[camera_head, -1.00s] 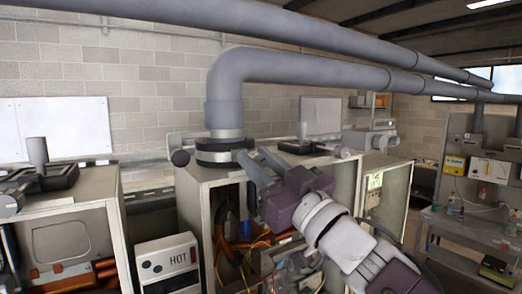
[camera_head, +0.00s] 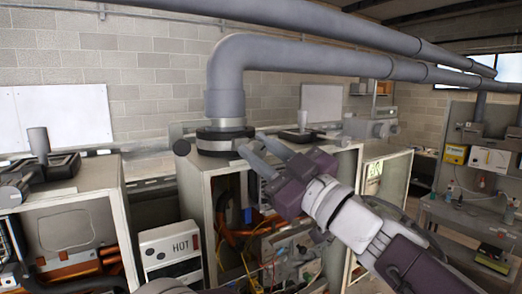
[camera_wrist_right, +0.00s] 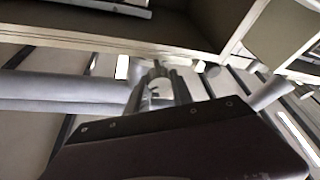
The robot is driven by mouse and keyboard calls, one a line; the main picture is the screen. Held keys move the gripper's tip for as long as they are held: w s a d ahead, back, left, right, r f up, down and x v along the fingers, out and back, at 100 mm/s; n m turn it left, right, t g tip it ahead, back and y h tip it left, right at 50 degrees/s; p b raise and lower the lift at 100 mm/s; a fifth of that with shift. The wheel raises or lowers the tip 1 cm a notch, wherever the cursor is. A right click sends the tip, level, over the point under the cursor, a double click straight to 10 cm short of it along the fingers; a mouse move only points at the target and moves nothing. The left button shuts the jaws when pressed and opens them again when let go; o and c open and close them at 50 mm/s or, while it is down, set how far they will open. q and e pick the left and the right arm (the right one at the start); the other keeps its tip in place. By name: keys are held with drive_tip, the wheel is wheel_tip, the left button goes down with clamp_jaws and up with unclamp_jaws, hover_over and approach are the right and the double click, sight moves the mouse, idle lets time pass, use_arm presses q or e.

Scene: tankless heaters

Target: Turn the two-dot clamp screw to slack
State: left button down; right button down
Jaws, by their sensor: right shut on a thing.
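A dark clamp collar (camera_head: 217,140) rings the foot of the thick grey flue pipe (camera_head: 226,85) on top of the middle heater cabinet. My right gripper (camera_head: 256,151) reaches in from the lower right, its fingers at the collar's right side. In the right wrist view the fingers (camera_wrist_right: 158,92) are shut on a small pale piece (camera_wrist_right: 157,84) with a dark mark, likely the clamp screw. The fingers hide most of it, and I cannot make out any dots. A dark round knob (camera_head: 181,147) sticks out at the collar's left. My left gripper is not in view.
The open cabinet below holds orange pipes and yellow wires (camera_head: 245,250). A shelf with instruments (camera_head: 465,215) stands at the right. Large pipes run overhead.

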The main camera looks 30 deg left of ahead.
drive_tip(key=c, duration=1.1)
unclamp_jaws()
drive_tip(key=shift+w+a+f, duration=0.15)
drive_tip(key=shift+f, duration=0.15)
drive_tip(key=shift+w, duration=0.15)
drive_tip(key=shift+r, duration=0.1)
